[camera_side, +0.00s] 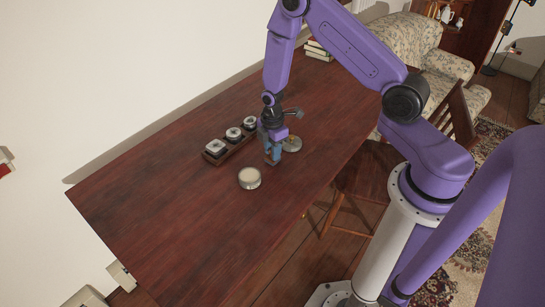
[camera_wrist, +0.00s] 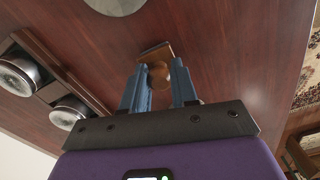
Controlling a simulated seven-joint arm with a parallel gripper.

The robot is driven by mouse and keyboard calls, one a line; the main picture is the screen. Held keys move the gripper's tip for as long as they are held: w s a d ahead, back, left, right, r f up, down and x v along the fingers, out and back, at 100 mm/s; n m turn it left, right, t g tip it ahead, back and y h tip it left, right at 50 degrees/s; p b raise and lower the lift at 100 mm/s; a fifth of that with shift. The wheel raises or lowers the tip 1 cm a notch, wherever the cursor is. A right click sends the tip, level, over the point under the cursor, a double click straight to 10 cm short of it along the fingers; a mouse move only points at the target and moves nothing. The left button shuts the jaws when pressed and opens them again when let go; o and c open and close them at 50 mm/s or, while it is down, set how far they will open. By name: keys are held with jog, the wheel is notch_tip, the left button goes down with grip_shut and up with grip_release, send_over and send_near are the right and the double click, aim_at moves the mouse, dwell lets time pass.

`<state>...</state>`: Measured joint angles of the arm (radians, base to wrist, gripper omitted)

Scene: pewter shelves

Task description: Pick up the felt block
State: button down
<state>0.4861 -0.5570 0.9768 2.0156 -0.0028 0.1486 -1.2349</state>
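The felt block, as best I can tell, is the small brown block (camera_wrist: 156,52) just past my fingertips in the wrist view. A rounded tan part or thing shows right beside it, between the fingers. In the side view a small brown piece of it (camera_side: 269,160) shows low at my gripper (camera_side: 273,152), partly hidden by the blue fingers. My gripper, also in the wrist view (camera_wrist: 160,72), points down with its two blue fingers apart. I see neither finger pressed on the block; exact height above the table is unclear.
A dark wooden tray (camera_side: 230,147) with three round metal tins stands left of my gripper. Books (camera_side: 319,50) lie at the back. The table's near left is clear.

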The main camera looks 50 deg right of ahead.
jog(key=shift+r, duration=0.15)
jog(key=shift+r, duration=0.6)
jog(key=s+a+r, duration=0.1)
jog(key=s+r, duration=1)
jog(key=s, duration=0.3)
jog(key=shift+a+r, duration=0.15)
jog(key=shift+r, duration=0.1)
